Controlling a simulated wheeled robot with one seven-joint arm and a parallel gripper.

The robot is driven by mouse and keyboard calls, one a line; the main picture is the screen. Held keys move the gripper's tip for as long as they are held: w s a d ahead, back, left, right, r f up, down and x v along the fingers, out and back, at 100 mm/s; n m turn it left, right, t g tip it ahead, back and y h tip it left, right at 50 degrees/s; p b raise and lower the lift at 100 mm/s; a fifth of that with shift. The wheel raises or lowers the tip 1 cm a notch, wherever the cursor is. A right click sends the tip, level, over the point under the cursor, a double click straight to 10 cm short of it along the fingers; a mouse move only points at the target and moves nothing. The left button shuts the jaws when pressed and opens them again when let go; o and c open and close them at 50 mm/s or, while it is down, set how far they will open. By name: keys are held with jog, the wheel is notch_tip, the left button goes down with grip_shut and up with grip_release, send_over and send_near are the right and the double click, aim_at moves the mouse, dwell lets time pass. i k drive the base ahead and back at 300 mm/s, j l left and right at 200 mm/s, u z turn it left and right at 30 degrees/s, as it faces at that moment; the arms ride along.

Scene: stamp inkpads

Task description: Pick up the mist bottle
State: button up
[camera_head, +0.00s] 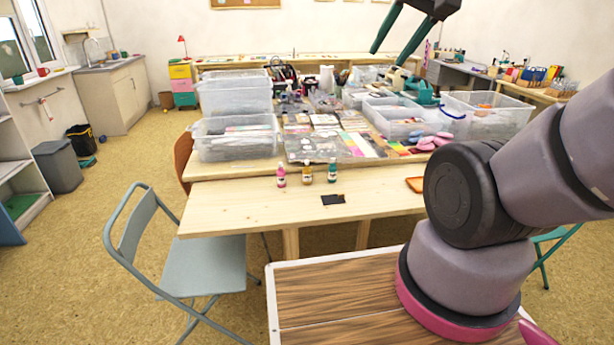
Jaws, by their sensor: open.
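Three small bottles stand upright in a row on the near wooden table (235,212): a pink bottle (281,177), an amber bottle (306,174) and a teal bottle (332,172). A white upright container (327,79) stands among the supplies behind. I cannot tell from their labels which one is the mist bottle. My gripper (388,57) is at the top of the view, with its two dark green fingers apart and nothing between them. It is high, up and to the right of the three bottles, and touches none of them.
Clear plastic bins (235,139) stand left, and another bin (487,116) stands right. Paper pads and supplies crowd the middle. A black pad (333,200) and an orange tray (415,185) lie near the front. A grey folding chair (203,262) is at front left.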

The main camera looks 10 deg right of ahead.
aim_at(306, 171)
jog(key=i+j, duration=0.15)
jog(key=j, duration=0.2)
jog(key=i+j, duration=0.15)
jog(key=j, duration=0.15)
jog(key=i+j, duration=0.15)
jog(key=j, duration=0.2)
jog(key=i+j, duration=0.15)
jog(key=j, duration=0.2)
jog(key=z, duration=0.05)
